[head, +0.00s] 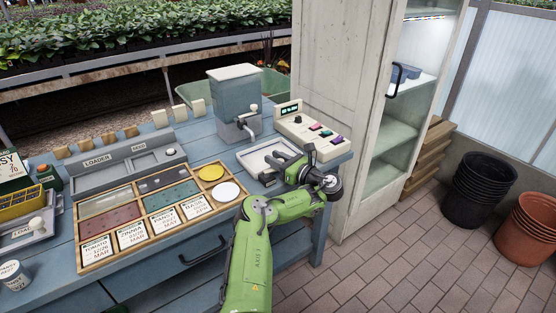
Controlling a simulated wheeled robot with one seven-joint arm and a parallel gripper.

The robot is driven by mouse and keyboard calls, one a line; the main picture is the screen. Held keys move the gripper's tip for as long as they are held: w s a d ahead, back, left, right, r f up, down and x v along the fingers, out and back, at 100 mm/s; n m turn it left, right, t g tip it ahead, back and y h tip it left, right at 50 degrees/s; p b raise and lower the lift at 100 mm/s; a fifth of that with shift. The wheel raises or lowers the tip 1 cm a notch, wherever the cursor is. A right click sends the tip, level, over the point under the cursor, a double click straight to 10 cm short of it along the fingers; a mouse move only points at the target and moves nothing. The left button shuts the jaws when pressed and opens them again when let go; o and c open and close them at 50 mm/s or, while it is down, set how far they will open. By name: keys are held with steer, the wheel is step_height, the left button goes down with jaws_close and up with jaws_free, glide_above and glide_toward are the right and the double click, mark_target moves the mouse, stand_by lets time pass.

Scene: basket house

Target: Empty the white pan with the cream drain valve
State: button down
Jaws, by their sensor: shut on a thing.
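A shallow white pan (254,153) lies on the blue bench below and in front of a grey hopper with a white lid (233,87). A cream knob (253,108) stands at the hopper's lower right side. My gripper (267,178) is at the pan's near right side, shut on it as far as I can see; my wrist hides the contact and part of the pan. The pan looks flat on the bench. I cannot make out a drain valve on the pan itself or what the pan holds.
A cream control box (311,133) with coloured buttons stands right of the pan. A divided wooden seed tray (104,204) with labelled cards lies to the left, before a grey loader (100,165). An open pale cabinet (335,100) stands close behind the bench's right end.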

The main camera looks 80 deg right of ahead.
steer(key=shift+w+d+r+n+t+y+p, duration=0.15)
steer(key=shift+r+n+t+y+p, duration=0.1)
steer(key=shift+n+y, duration=0.25)
steer(key=shift+w+d+r+n+t+y+p, duration=0.1)
steer(key=shift+w+n+t+y+p, duration=0.15)
steer(key=shift+y, duration=0.45)
steer(key=c, duration=1)
jaws_free()
steer(key=shift+c, duration=0.2)
steer(key=shift+o, duration=0.5)
steer(key=shift+f, duration=0.15)
steer(key=shift+s+a+p, duration=0.1)
steer(key=shift+s+p, duration=0.05)
steer(key=shift+p, duration=0.3)
